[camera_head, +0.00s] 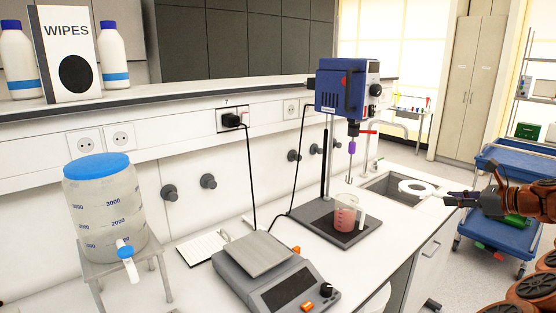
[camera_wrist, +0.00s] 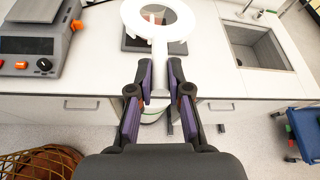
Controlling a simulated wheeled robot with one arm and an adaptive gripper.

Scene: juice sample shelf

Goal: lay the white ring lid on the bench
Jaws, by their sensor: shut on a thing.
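The white ring lid (camera_head: 417,187) is held out flat by my gripper (camera_head: 452,199) at the right, in front of the sink in the head view. In the wrist view the lid (camera_wrist: 157,10) is a white ring with a straight handle, and the fingers of my gripper (camera_wrist: 160,90) are shut on that handle. The ring appears above the white bench (camera_wrist: 95,55) near its front edge, with the stirrer base seen through and behind it. I cannot tell how high the lid is above the bench.
An overhead stirrer (camera_head: 340,90) stands over a beaker of pink liquid (camera_head: 346,215). A balance (camera_head: 275,272) sits left of it. The sink (camera_wrist: 260,45) opens to the right. Bare bench lies between stirrer and sink. A blue cart (camera_head: 490,225) stands beyond the bench's right side.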

